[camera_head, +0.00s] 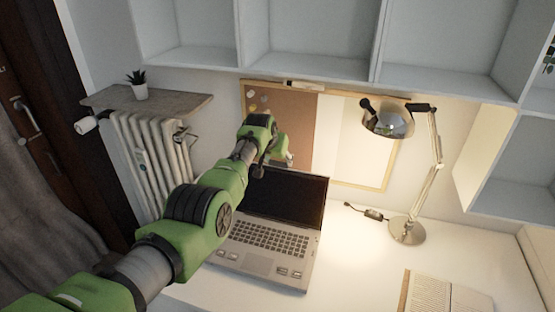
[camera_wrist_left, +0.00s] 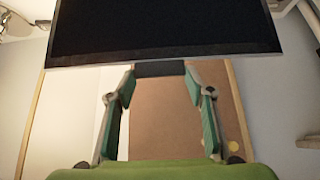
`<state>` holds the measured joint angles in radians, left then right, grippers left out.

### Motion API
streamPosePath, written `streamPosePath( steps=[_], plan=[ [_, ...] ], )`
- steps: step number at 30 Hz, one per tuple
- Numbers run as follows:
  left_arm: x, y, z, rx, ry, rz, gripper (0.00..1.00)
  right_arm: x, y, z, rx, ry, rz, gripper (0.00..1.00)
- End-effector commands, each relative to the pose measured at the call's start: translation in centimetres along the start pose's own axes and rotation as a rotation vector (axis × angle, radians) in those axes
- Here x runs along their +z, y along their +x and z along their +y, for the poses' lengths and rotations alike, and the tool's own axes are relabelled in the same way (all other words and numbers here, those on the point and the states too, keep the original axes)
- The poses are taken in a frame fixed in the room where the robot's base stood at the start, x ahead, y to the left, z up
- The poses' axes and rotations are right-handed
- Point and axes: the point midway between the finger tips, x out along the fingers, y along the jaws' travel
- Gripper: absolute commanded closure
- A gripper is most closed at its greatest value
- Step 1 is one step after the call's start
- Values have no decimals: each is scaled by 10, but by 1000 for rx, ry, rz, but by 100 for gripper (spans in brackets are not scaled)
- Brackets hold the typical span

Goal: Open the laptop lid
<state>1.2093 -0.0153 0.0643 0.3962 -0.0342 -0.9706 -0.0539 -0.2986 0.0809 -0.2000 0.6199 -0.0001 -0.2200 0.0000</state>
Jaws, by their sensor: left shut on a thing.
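The grey laptop (camera_head: 268,240) stands on the white desk with its keyboard showing. Its lid (camera_head: 290,197) is raised, with the dark screen facing the keyboard. My left gripper (camera_head: 284,160) is at the lid's top edge, and my arm covers the lid's left part. In the left wrist view the dark screen (camera_wrist_left: 165,28) fills the top. The fingers of my left gripper (camera_wrist_left: 160,78) reach the lid's edge and are shut on it, although they look spread; the exact contact is hard to see. My right gripper is not in view.
A desk lamp (camera_head: 408,230) stands right of the laptop, with an open book (camera_head: 440,295) at the front right. A cork board (camera_head: 290,125) is on the wall behind the lid. White shelves (camera_head: 310,70) hang above.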

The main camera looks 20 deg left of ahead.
Motion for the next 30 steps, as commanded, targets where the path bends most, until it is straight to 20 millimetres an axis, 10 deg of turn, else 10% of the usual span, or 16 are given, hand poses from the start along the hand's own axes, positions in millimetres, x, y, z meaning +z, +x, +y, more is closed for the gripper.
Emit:
streamPosePath(
  steps=[4, 5, 6, 30],
  plan=[
    [5, 3, 2, 4, -1, -8, 90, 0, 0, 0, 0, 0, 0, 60],
    [5, 3, 2, 4, -1, -8, 44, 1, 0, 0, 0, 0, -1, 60],
    [5, 3, 2, 4, -1, -8, 35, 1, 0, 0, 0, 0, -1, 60],
    [0, -25, 1, 1, 0, 0, 35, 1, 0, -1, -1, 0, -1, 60]
  ],
)
